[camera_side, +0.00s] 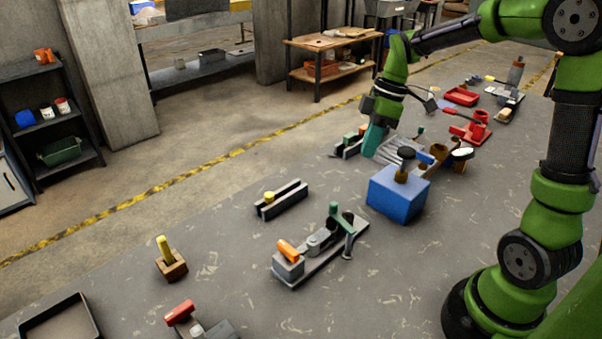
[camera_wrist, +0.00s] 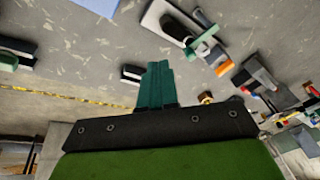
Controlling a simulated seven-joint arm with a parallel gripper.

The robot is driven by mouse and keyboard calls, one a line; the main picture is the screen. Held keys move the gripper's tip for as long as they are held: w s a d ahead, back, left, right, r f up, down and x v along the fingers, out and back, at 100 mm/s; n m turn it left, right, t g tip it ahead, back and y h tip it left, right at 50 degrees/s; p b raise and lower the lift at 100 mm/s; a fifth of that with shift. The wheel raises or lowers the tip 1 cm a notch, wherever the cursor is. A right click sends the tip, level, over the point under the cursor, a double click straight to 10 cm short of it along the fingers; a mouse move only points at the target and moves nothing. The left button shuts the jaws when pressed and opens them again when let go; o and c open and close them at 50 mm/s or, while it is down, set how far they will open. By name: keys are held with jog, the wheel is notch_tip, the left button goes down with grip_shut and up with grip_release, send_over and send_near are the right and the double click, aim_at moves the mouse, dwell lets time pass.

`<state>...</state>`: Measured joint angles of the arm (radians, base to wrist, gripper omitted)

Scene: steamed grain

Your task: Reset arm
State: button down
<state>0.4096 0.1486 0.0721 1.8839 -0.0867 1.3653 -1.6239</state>
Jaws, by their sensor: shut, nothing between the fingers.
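My green arm reaches over the grey table (camera_side: 225,235) from the right side. My gripper (camera_side: 374,142) has teal fingers that point down near the far edge of the table, behind the blue box and close to a small dark rail. In the wrist view my gripper (camera_wrist: 157,84) shows its teal fingers together, with nothing held between them. I cannot tell from these views exactly how high the fingertips are above the table.
A blue box (camera_side: 396,197) with a dark knob stands near my gripper. A grey fixture with an orange block (camera_side: 288,250) and a rail with a yellow piece (camera_side: 270,197) stand nearer the camera. Red trays (camera_side: 461,96) lie farther back. Bare table lies at centre left.

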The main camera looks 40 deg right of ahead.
jog(key=s+a+r+m+t+h, duration=0.1)
jog(key=s+a+r+m+t, duration=0.5)
jog(key=s+a+m, duration=0.55)
jog(key=w+d+f+n+g+y, duration=0.1)
jog(key=w+d+f+g+y, duration=0.1)
jog(key=w+d+f, duration=0.4)
jog(key=w+d+f+n+g+y, duration=0.1)
jog(key=w+d+f+g, duration=0.15)
jog(key=d, duration=0.65)
jog(key=shift+w+a+f+n+t+y, duration=0.1)
jog(key=shift+w+a+f+n+y, duration=0.3)
jog(key=shift+a+f+n, duration=1)
jog(key=shift+w+a+f+n+t+y, duration=0.25)
jog(key=shift+w+a+f, duration=0.5)
jog(key=shift+a, duration=1.3)
jog(key=shift+w+a+f+n+g+y, duration=0.15)
jog(key=shift+w+a+f+n, duration=0.3)
jog(key=shift+a+f+n, duration=1)
jog(key=shift+a+r+m, duration=0.2)
jog(key=shift+a+m, duration=0.1)
jog(key=shift+m, duration=0.25)
